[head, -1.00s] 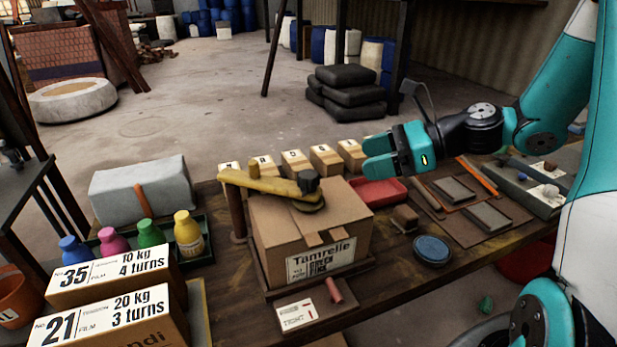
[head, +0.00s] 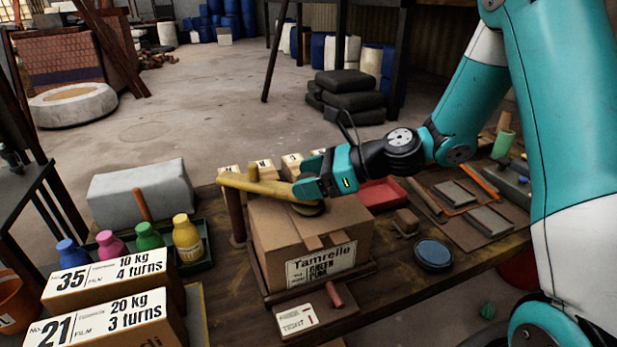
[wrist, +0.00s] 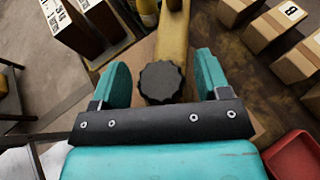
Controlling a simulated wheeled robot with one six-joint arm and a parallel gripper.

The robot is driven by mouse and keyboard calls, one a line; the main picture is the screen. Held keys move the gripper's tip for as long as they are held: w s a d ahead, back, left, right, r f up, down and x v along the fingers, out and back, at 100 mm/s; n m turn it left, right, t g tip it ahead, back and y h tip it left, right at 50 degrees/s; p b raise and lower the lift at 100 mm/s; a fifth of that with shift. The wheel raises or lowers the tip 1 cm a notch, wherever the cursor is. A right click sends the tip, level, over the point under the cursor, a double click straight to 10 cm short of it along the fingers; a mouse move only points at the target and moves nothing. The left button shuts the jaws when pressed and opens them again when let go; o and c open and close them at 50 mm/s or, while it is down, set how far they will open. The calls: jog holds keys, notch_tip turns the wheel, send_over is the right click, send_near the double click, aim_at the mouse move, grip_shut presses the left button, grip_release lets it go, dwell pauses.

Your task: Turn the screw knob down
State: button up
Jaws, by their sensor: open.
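The black screw knob (wrist: 161,82) sits on the end of a yellow clamp arm (head: 247,184), which also shows in the wrist view (wrist: 173,40). In the head view my gripper hides the knob. My gripper (wrist: 160,80) is open, with one teal finger on each side of the knob and a gap visible on both sides. In the head view my gripper (head: 308,186) is over the arm's right end. A round pad (head: 307,209) under the arm is above the cardboard box labelled Tamrelle (head: 283,243).
Two labelled boxes (head: 110,285) stand front left, beside several coloured bottles (head: 187,238). A grey block (head: 142,192) lies behind them. A red tray (head: 382,193), blue disc (head: 433,252) and small wooden block (head: 406,220) are right of the box. Small cartons line the far edge.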

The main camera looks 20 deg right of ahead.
jog(key=c, duration=0.9)
